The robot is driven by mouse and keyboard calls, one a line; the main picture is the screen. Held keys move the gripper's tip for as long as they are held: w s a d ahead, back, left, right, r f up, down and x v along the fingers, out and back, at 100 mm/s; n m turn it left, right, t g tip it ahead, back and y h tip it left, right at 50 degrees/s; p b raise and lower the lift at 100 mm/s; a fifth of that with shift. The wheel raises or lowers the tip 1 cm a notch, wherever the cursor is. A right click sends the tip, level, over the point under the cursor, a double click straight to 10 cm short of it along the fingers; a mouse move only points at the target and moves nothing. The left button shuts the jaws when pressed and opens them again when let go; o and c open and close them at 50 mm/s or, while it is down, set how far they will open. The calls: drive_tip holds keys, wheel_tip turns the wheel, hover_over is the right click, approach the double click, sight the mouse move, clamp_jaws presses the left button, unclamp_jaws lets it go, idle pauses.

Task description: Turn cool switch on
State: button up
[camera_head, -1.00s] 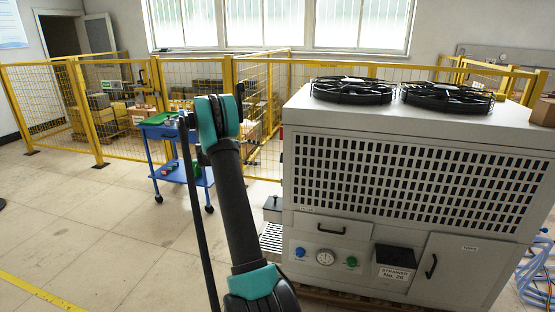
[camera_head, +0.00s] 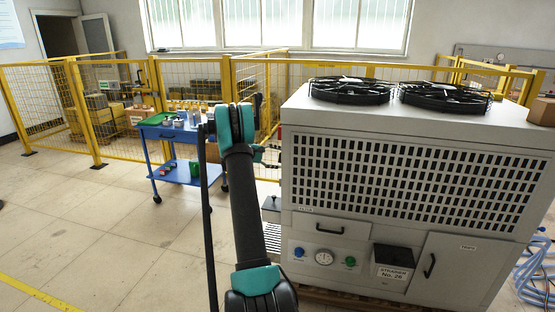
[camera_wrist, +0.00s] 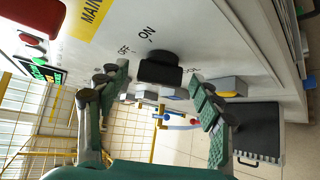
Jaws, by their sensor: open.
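In the wrist view, a light panel carries a black rotary switch (camera_wrist: 160,68) with ON and OFF printed beside it. I cannot read a "cool" label on it. My gripper (camera_wrist: 160,108) is open and empty, one finger on each side of the switch in the picture. I cannot tell whether either finger touches it. Smaller switch-like parts (camera_wrist: 168,93) show just below the black switch. In the head view my gripper is mostly hidden behind my arm, near the left edge of the grey machine (camera_head: 310,190); the switch panel does not show there.
A grey box with a yellow part (camera_wrist: 228,88) juts out at right. A blue cart (camera_head: 160,135) stands behind my arm, before yellow fencing (camera_head: 110,130).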

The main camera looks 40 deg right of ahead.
drive_tip(key=shift+c, duration=0.3)
drive_tip(key=c, duration=1.1)
drive_tip(key=m+h, duration=0.2)
drive_tip(key=m, duration=0.1)
drive_tip(key=f+m+h, duration=0.1)
drive_tip(key=m+h, duration=0.4)
drive_tip(key=h, duration=0.1)
drive_tip(key=shift+f+m+g, duration=0.2)
drive_tip(key=shift+m+g, duration=0.2)
drive_tip(key=o, duration=1.2)
drive_tip(key=shift+c, duration=0.2)
